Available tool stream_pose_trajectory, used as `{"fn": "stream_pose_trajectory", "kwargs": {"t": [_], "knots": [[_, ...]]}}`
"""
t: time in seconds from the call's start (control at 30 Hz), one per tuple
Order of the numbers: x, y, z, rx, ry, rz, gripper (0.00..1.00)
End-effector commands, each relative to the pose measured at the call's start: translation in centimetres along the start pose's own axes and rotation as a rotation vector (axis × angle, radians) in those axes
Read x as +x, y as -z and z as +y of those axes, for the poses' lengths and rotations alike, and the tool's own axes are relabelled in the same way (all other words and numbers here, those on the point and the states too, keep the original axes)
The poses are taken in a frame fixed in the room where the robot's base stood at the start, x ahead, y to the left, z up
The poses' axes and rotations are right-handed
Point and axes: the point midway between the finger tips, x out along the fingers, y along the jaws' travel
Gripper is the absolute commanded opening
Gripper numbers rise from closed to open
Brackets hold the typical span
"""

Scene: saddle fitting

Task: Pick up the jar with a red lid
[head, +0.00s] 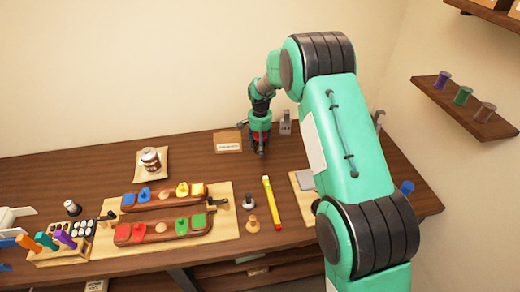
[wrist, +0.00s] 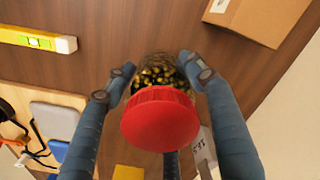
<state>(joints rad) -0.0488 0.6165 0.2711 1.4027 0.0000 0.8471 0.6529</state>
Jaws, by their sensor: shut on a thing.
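The jar with a red lid (wrist: 160,118) is in the middle of the wrist view, its lid toward the camera. Its clear body shows small yellow and dark pieces inside. My gripper (wrist: 157,74) is shut on the jar, with blue-grey fingers against its sides and another finger partly hidden behind the lid. In the head view my gripper (head: 260,142) is at the back of the table, and a bit of red shows between its fingers. Most of the jar is hidden there, and I cannot tell whether it touches the table.
A cardboard box (head: 228,142) stands just left of my gripper, and a grey metal object (head: 286,123) just right. A yellow level (head: 271,202) lies in front. A brown-lidded jar (head: 151,160) sits on a mat further left. Trays with coloured pieces (head: 160,231) fill the front left.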

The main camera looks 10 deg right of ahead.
Motion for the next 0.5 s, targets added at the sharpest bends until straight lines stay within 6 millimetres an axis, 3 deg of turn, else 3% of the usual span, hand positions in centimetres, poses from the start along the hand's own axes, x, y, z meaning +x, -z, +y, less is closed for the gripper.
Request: {"fn": "stream_pose_trajectory", "kwargs": {"t": [0.5], "knots": [[-0.8, -6.8, 5.2, 0.000, -0.001, -0.002, 0.10]]}}
